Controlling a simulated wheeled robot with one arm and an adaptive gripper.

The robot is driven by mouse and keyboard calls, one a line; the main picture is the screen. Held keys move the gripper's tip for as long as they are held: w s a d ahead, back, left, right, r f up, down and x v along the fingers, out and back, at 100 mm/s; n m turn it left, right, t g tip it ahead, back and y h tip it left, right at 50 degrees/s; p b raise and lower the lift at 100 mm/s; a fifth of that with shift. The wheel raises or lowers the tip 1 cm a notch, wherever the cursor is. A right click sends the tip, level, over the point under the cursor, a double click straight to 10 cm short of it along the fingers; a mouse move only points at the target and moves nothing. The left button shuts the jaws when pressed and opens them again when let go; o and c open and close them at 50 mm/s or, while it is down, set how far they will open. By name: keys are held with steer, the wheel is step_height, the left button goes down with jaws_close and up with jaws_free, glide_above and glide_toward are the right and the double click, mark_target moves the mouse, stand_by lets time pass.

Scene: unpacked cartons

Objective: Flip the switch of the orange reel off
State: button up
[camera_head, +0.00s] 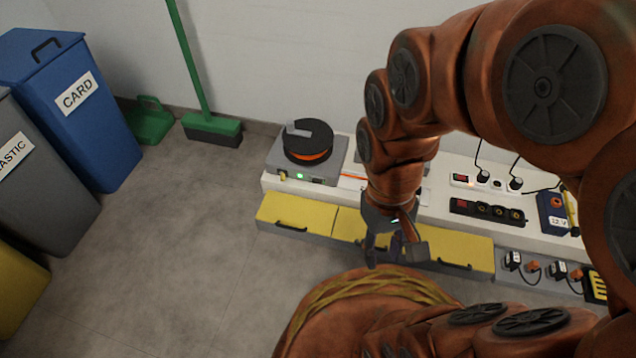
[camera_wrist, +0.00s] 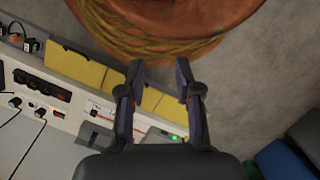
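The orange reel (camera_head: 308,143) has a black top over an orange band and sits on a grey box (camera_head: 330,172) at the bench's left end. A lit green light (camera_head: 299,176) shows on the box front, with small dark fittings beside it; which way its switch is set cannot be told. My gripper (camera_head: 394,258) hangs right of and in front of the box, apart from it, above the yellow drawers. In the wrist view my gripper (camera_wrist: 160,72) has its two fingers spread with nothing between them. The green light (camera_wrist: 175,138) shows there between the fingers; my gripper hides the reel.
The white bench (camera_head: 452,212) carries a black power strip (camera_head: 487,211), a white strip (camera_head: 480,183) and a blue box (camera_head: 552,214). Yellow drawers (camera_head: 296,222) line its front. Blue (camera_head: 75,105) and grey bins stand left, with a green broom (camera_head: 212,125) behind. The floor between is clear.

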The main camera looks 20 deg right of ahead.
steer(key=shift+r, duration=0.3)
steer(key=shift+c, duration=0.9)
steer(key=shift+g, duration=0.4)
steer(key=r+p, duration=0.4)
steer(key=s+r+p, duration=0.1)
steer(key=r+p, duration=0.3)
steer(key=s+r+p, duration=0.1)
steer(key=r+p, duration=0.3)
steer(key=shift+s+r+p, duration=0.25)
steer(key=shift+r+p, duration=0.1)
steer(key=shift+p, duration=0.05)
jaws_close()
steer(key=shift+f, duration=0.1)
steer(key=shift+d, duration=0.1)
